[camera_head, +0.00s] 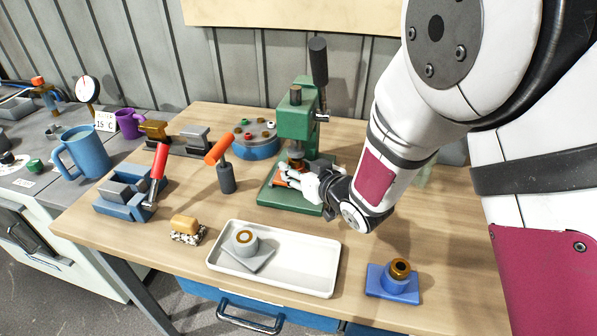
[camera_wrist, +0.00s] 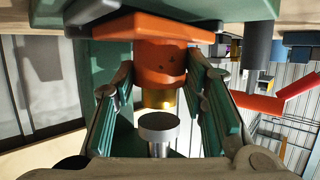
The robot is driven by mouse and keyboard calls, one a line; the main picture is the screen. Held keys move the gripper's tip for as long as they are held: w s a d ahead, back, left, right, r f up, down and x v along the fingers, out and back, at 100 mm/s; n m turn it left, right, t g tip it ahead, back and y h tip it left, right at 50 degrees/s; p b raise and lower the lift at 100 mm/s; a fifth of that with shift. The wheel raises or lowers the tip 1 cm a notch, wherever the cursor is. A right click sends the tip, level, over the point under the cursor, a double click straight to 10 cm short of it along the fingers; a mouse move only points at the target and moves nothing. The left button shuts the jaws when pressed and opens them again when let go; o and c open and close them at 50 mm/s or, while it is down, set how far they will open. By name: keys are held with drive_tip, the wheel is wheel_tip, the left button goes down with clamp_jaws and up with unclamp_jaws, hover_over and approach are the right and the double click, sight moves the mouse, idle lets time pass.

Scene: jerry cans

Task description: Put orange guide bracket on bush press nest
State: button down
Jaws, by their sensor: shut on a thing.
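The orange guide bracket (camera_wrist: 155,28) has a flat plate, a round boss and a brass bush, seen upside down in the wrist view. In the head view, part of the bracket (camera_head: 281,182) shows at the green bush press (camera_head: 296,122). My gripper (camera_wrist: 170,95) is shut on the bracket's boss, with green finger pads on either side. The bush faces the press's silver ram (camera_wrist: 158,128) across a small gap. The bracket's plate is close to a green part of the press; I cannot tell whether they touch. The nest is mostly hidden by my gripper and the bracket.
A white tray (camera_head: 322,262) holds a grey bracket (camera_head: 245,246). A blue bracket (camera_head: 396,279) stands right of it. A red-handled clamp (camera_head: 157,172), an orange-headed mallet (camera_head: 219,150) and a brush (camera_head: 186,228) are left of the press.

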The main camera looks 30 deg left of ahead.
drive_tip(key=c, duration=1)
unclamp_jaws()
drive_tip(key=shift+s+d+f, duration=0.15)
drive_tip(key=shift+s+f, duration=0.05)
drive_tip(key=shift+f, duration=0.45)
drive_tip(key=shift+r, duration=0.1)
drive_tip(key=v, duration=1.2)
drive_tip(key=shift+w+r, duration=0.2)
drive_tip(key=shift+r, duration=0.1)
